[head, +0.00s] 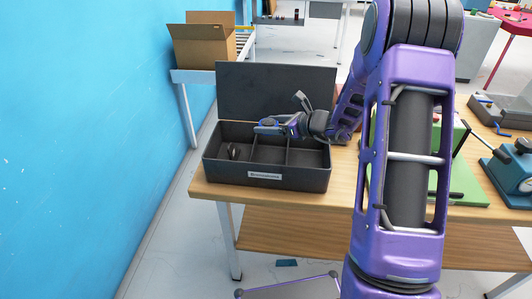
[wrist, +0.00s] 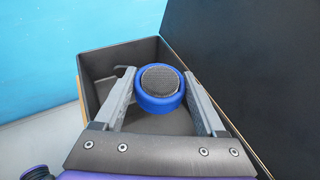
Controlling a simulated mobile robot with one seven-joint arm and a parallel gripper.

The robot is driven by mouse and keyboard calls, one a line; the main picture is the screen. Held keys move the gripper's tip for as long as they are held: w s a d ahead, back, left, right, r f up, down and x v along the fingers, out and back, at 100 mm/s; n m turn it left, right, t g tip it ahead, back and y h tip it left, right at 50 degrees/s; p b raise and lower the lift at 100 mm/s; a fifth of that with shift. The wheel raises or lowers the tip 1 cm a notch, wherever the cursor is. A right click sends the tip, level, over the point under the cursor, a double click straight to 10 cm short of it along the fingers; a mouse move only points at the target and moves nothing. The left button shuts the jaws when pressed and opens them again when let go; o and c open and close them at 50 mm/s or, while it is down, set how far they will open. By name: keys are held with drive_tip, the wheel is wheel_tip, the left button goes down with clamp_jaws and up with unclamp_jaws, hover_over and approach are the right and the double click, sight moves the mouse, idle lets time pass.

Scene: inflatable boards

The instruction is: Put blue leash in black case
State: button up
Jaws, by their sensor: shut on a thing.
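The black case (head: 305,178) stands open on the wooden table, its lid (head: 262,90) raised at the back and a label on its front. Dividers split it into compartments. My gripper (head: 268,126) is above the left-to-middle part of the case. In the wrist view my gripper (wrist: 160,98) is shut on the blue leash (wrist: 145,103), a round blue body with a dark textured top. The leash shows small in the head view (head: 267,122). A case compartment (wrist: 95,70) lies below it in the wrist view, with the lid to the right.
A green board (head: 450,178) and a blue device (head: 512,170) are on the table to the right. A cardboard box (head: 205,45) stands behind, near the blue wall (head: 80,120).

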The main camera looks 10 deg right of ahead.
wheel_tip(320, 180, down, 8)
drive_tip(key=shift+r, duration=0.2)
drive_tip(key=shift+f+b, duration=0.4)
drive_tip(key=shift+b, duration=0.25)
drive_tip(key=shift+f, duration=0.2)
drive_tip(key=o, duration=1.4)
drive_tip(key=shift+r, duration=0.15)
